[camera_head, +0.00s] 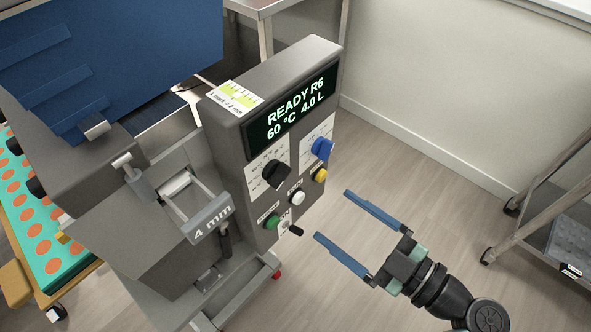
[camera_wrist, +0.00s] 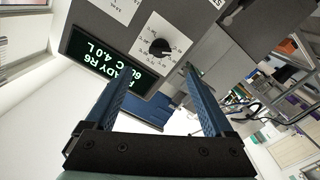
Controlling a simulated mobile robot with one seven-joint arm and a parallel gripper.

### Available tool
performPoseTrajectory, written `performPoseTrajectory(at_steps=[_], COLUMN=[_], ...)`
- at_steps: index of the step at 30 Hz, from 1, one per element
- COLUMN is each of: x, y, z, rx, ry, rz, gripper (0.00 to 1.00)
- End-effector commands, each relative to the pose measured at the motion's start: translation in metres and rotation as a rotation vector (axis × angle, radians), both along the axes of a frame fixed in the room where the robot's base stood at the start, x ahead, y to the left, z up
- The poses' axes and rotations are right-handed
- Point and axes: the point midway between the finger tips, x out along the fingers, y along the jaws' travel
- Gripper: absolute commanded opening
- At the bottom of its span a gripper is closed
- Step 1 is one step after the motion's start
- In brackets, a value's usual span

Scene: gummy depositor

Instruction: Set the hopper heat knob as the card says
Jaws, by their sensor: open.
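The machine's control panel carries a black knob (camera_head: 277,174) and a blue knob (camera_head: 322,149), each on a white dial plate. The lettering is too small to tell which one is the hopper heat knob. A black knob (camera_wrist: 159,47) on a white dial shows in the wrist view, ahead of the fingers. The green display (camera_head: 292,109) reads READY R6, 60 °C, 4.0 L. My gripper (camera_head: 332,214) is open and empty, right of the panel and apart from it; it also shows in the wrist view (camera_wrist: 157,70). No card with a legible heat setting shows.
Below the knobs are a yellow button (camera_head: 320,175), a white button (camera_head: 297,198), a green button (camera_head: 272,221) and a small black lever (camera_head: 294,230). A block marked 4 mm (camera_head: 210,222) juts out left of the panel. A wheeled rack (camera_head: 535,215) stands at right.

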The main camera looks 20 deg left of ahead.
Motion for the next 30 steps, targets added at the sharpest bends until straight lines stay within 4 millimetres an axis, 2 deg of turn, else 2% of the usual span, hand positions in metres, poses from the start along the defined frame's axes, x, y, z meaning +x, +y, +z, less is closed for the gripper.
performPoseTrajectory(at_steps=[9,15,21,29,30], x=[0.022,0.033,0.038,0.039,0.039], y=[0.064,0.093,0.105,0.107,0.107], z=[0.002,0.001,0.000,0.000,0.000], rx=[-0.002,-0.002,-0.003,-0.003,-0.003], ry=[0.002,0.002,0.002,0.001,0.001], rz=[0.004,0.003,-0.001,-0.001,-0.001], gripper=[0.88,0.88,0.88,0.88,0.84])
